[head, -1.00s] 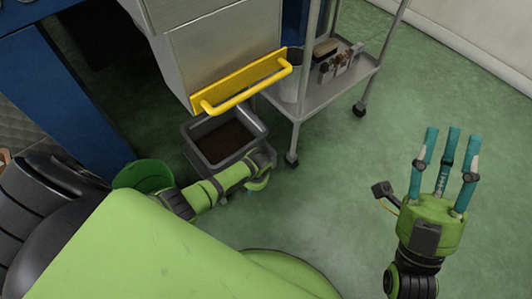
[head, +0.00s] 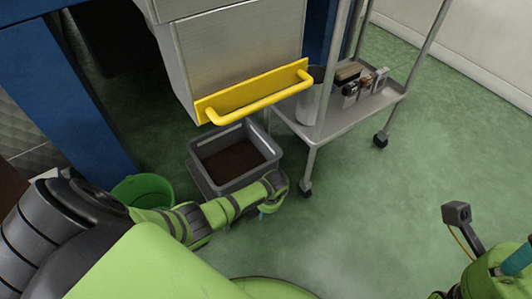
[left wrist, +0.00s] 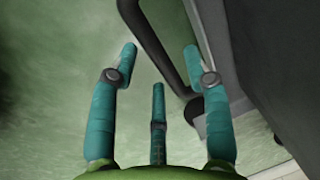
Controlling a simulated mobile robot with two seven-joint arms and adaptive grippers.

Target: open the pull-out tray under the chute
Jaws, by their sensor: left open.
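The grey tray (head: 203,182) with dark brown matter in it sits low under the steel chute box (head: 235,62). My left gripper (head: 270,209) is at the tray's near right corner, mostly hidden behind its own wrist. In the left wrist view the left gripper (left wrist: 160,66) is open, its teal fingers spread. A dark bar (left wrist: 150,45), which looks like a handle, runs between the fingers, beside a dark grey wall (left wrist: 265,70). I cannot tell whether any finger touches the bar. My right gripper (head: 512,265) is cut off by the picture's right edge.
A yellow handle (head: 262,92) juts from the chute box above the tray. A wheeled steel cart (head: 335,122) with small items stands just right of the tray. A green bucket (head: 150,187) stands left of it. Green floor (head: 400,210) is clear to the right.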

